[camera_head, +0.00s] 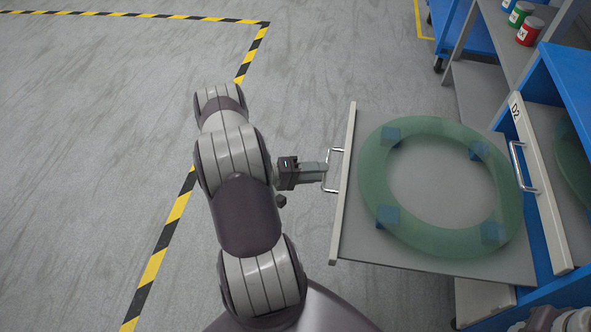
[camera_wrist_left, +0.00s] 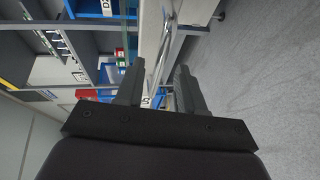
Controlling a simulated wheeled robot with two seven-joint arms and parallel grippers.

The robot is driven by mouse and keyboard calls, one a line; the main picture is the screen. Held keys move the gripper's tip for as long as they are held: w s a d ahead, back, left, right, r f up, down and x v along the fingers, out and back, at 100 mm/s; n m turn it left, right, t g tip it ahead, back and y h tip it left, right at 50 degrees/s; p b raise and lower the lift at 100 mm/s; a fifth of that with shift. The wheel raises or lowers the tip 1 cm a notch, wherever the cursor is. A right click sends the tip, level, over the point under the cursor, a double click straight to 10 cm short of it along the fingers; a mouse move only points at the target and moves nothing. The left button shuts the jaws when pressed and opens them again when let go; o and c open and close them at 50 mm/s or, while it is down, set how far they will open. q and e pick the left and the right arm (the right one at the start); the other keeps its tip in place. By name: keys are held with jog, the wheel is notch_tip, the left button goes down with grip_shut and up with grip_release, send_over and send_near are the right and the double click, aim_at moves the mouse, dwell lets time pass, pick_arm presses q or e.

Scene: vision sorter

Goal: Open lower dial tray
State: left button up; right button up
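The lower dial tray (camera_head: 345,215), a grey tray with a pale front panel, stands far out from the blue cabinet. A translucent green ring (camera_head: 372,160) lies on it over several blue blocks (camera_head: 388,217). Its metal handle (camera_head: 333,152) is on the front panel, at the left side of the tray. My left gripper (camera_head: 322,173) is at this handle. In the left wrist view its two fingers (camera_wrist_left: 160,88) are spread, with the handle bar (camera_wrist_left: 172,48) between them and visible room around it. My right gripper is not in view.
Small coloured cans (camera_head: 530,30) stand on a grey shelf at top right. The floor left of my arm is clear, with striped tape (camera_head: 160,250).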

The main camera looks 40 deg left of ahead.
pick_arm(q)
jog(key=p+v, duration=0.1)
jog(key=v, duration=0.8)
jog(key=shift+s+a+p, duration=0.15)
jog(key=shift+s+p, duration=0.15)
jog(key=shift+p, duration=0.1)
jog(key=shift+r, duration=0.15)
